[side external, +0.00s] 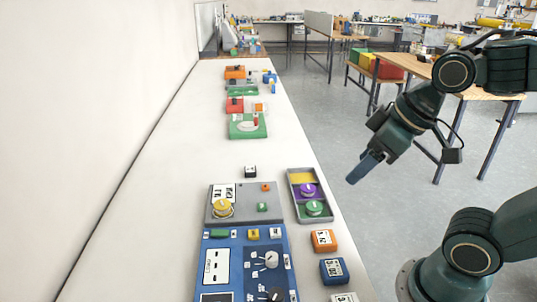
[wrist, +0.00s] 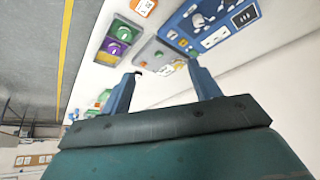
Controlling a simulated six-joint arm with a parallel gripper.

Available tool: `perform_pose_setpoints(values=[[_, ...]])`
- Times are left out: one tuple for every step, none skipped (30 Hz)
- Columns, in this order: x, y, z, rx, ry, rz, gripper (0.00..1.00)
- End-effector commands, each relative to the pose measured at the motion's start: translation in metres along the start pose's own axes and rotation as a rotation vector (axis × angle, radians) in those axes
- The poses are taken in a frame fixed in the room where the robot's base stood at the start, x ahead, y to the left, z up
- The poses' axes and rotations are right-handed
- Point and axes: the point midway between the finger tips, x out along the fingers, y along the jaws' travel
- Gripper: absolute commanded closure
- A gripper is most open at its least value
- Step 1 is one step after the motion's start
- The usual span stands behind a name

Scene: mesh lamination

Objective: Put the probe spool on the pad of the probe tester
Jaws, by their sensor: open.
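A grey unit (side external: 244,197) stands on the bench with a yellow spool (side external: 222,208) upright on its left front part; printed labels and small orange and green blocks are on it too. A grey tray (side external: 293,205) to its right holds a purple spool (side external: 308,190), a green spool (side external: 314,208) and a yellow area at its far end. I cannot tell which spool is the probe spool or which unit is the probe tester. My gripper (side external: 365,168) is open and empty, in the air right of the bench edge. The tray (wrist: 127,59) and grey unit (wrist: 150,52) also show in the wrist view.
A blue panel (side external: 220,240) with knobs is in front of the grey unit. Orange (side external: 323,240) and blue (side external: 334,270) labelled boxes stand near the right edge. A small black block (side external: 250,171) sits behind. Red and green devices (side external: 247,125) stand farther back; bench between is clear.

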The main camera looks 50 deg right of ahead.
Motion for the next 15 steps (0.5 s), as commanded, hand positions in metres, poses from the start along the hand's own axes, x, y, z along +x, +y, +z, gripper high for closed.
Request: perform_pose_setpoints(values=[[-0.007,0.001,0.005,0.027,0.004,0.01,0.38],[-0.01,0.002,0.008,0.044,0.003,0.015,0.38],[-0.013,0.002,0.012,0.063,0.001,0.021,0.38],[-0.015,0.003,0.014,0.076,0.0,0.024,0.38],[-0.016,0.003,0.016,0.088,-0.001,0.028,0.38],[-0.018,0.004,0.018,0.098,-0.002,0.031,0.38],[-0.019,0.004,0.019,0.104,-0.003,0.032,0.38],[-0.019,0.004,0.02,0.109,-0.003,0.033,0.38],[-0.02,0.004,0.021,0.114,-0.004,0.034,0.38],[-0.02,0.004,0.021,0.115,-0.004,0.035,0.38],[-0.02,0.005,0.021,0.116,-0.004,0.035,0.38],[-0.02,0.005,0.021,0.116,-0.005,0.035,0.38],[-0.02,0.005,0.021,0.116,-0.005,0.035,0.38],[-0.02,0.005,0.021,0.116,-0.005,0.035,0.38],[-0.02,0.005,0.021,0.115,-0.004,0.035,0.38]])
